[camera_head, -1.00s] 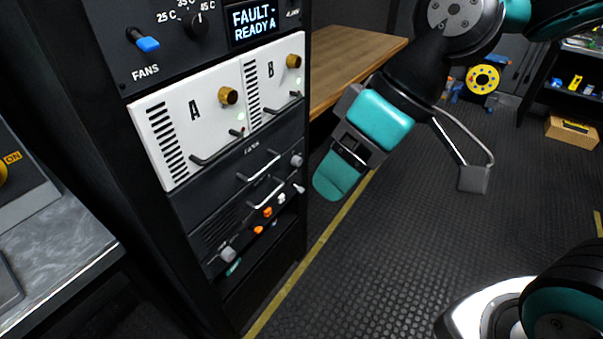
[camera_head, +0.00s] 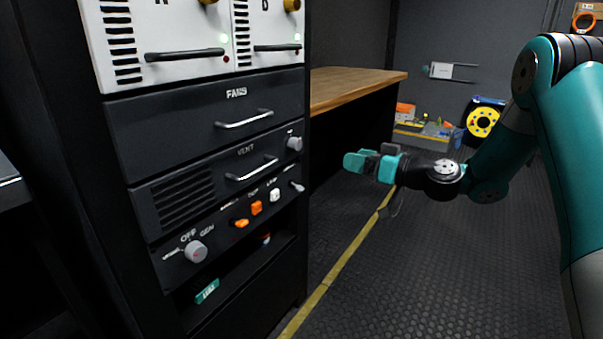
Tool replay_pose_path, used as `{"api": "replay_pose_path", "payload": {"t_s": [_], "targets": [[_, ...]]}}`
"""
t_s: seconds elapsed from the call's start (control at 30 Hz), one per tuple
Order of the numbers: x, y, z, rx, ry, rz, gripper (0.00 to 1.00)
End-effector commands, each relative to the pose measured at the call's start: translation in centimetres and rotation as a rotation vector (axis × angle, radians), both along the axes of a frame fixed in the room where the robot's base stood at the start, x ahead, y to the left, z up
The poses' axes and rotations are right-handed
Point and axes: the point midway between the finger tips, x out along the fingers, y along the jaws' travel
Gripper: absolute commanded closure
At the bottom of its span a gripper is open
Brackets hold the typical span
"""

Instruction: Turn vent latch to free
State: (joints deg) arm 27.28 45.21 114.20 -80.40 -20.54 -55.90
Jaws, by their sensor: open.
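The vent panel (camera_head: 205,192) is a dark rack drawer marked VENT, with slotted louvres on its left and a silver bar handle (camera_head: 252,168). A small grey knob (camera_head: 294,143) sits at its upper right end and looks like the vent latch; its pointer direction is too small to tell. My gripper (camera_head: 358,161) is open and empty. It is in the air to the right of the rack, pointing left toward it at about the knob's height in the picture, apart from the panel.
Above is the FANS drawer (camera_head: 200,122) with a bar handle. Below are a grey OFF/GEN knob (camera_head: 196,251), orange switches (camera_head: 257,208) and a small lever (camera_head: 297,187). A wooden bench (camera_head: 350,87) stands behind. Floor right of the rack is free.

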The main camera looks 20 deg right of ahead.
Motion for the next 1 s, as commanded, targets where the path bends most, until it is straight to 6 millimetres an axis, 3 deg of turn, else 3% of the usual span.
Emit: {"api": "replay_pose_path", "payload": {"t_s": [0.03,0.23,0.8,1.0], "targets": [[0.2,-0.7,-1.0,0.007,-0.012,-0.017,0.38],[1.4,-0.4,-1.0,0.01,-0.024,-0.031,0.38],[10.9,7.4,-1.0,0.009,-0.024,-0.027,0.38],[13.2,9.1,-1.0,0.01,-0.022,-0.028,0.38]]}}
